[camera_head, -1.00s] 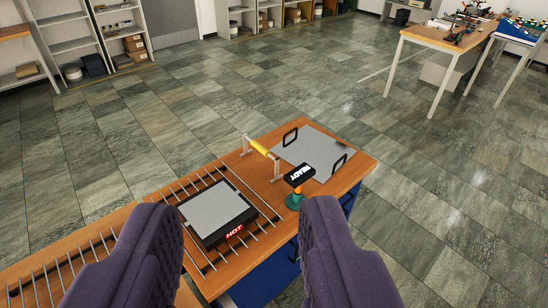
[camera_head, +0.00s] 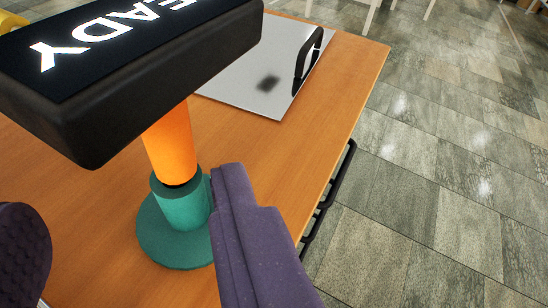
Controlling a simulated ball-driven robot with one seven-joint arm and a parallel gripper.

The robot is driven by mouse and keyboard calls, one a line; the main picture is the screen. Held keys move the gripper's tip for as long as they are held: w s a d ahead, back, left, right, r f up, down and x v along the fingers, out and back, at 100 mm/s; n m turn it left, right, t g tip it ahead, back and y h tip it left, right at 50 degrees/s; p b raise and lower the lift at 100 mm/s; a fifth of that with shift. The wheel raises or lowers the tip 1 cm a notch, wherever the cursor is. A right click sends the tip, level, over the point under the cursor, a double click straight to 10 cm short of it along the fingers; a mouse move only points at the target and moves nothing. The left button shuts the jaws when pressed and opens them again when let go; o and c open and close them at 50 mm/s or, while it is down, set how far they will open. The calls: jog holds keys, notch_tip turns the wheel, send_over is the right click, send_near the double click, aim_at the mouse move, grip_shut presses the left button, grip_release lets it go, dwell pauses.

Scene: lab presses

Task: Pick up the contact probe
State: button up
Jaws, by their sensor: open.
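The contact probe stands upright on the wooden bench. It has a black box head (camera_head: 130,70) with a lit panel reading "READY", an orange stem (camera_head: 170,148) and a green socket and round base (camera_head: 172,225). My gripper (camera_head: 135,205) is open, with purple fingers. One finger is at the lower left edge, and the other is just right of the green base, where it overlaps the base in view. I cannot tell whether that finger touches the base.
A grey metal plate (camera_head: 240,95) with a black handle (camera_head: 308,50) lies on the bench (camera_head: 345,75) behind the probe. The bench's right edge drops to a tiled floor (camera_head: 440,150), with a black rail below the edge. A yellow part shows at the top left.

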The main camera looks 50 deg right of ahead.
aim_at(160, 143)
jog(key=x, duration=0.2)
jog(key=b+x, duration=0.1)
jog(key=x, duration=0.1)
jog(key=f+b+x, duration=0.1)
jog(key=x, duration=0.1)
jog(key=shift+d+f, duration=0.1)
jog(key=shift+d, duration=0.25)
jog(key=shift+w+d, duration=0.1)
jog(key=shift+w, duration=0.25)
grip_shut()
